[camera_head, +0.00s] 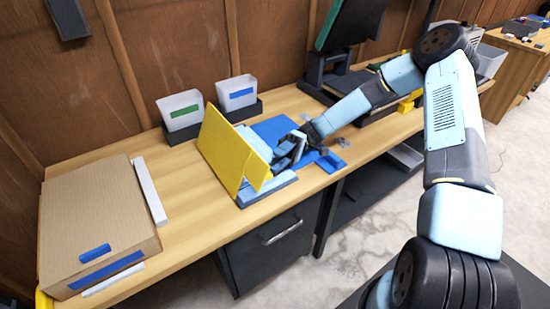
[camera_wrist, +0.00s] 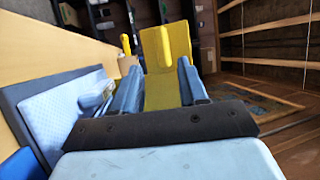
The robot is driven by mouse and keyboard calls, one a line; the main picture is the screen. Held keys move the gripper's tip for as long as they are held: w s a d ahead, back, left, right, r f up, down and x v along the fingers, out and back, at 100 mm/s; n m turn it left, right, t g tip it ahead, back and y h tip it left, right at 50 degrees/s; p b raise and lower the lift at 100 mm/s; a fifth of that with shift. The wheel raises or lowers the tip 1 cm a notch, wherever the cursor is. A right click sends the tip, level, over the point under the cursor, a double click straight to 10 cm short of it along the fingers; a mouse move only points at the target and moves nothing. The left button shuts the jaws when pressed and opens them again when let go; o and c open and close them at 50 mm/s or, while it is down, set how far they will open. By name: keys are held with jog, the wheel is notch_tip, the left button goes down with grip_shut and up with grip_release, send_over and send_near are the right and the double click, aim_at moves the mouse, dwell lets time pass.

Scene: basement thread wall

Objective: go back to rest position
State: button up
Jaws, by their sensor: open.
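My gripper (camera_head: 290,147) is at the end of my light blue and black arm, low over the workbench. In the wrist view my gripper (camera_wrist: 158,88) has its two blue fingers apart, with a gap between them. A yellow panel (camera_head: 223,148) stands tilted just left of my gripper in the head view. In the wrist view the yellow panel (camera_wrist: 167,60) shows beyond and between the fingers; I cannot tell whether they touch it. A light blue and grey base (camera_head: 266,190) lies under the panel.
The wooden workbench (camera_head: 190,222) carries a cardboard box (camera_head: 100,220) at the left. Two bins, one with a green label (camera_head: 183,112) and one with a blue label (camera_head: 238,94), stand behind the panel. A dark machine (camera_head: 345,35) stands at the back.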

jog(key=shift+w+d, duration=0.1)
jog(key=shift+w, duration=0.05)
dwell(0.3)
jog(key=shift+d, duration=0.1)
jog(key=shift+s+d+r+m+t+h, duration=0.2)
jog(key=shift+d+r+m+t+h, duration=0.15)
jog(key=shift+t, duration=0.2)
jog(key=shift+s+d+r+m+t+h, duration=0.15)
jog(key=shift+d+m+t+h, duration=0.1)
jog(key=shift+d+t+h, duration=0.25)
jog(key=s+d+r+m+t+h, duration=0.4)
jog(key=s+d+r+m+t, duration=0.2)
jog(key=d+r+t, duration=0.5)
jog(key=s+d+r+m+t+h, duration=0.4)
jog(key=s+d+r+m+t, duration=0.2)
jog(key=d+r, duration=0.8)
notch_tip(320, 180, up, 2)
jog(key=s+t, duration=0.2)
jog(key=t, duration=0.2)
jog(key=shift+t, duration=0.35)
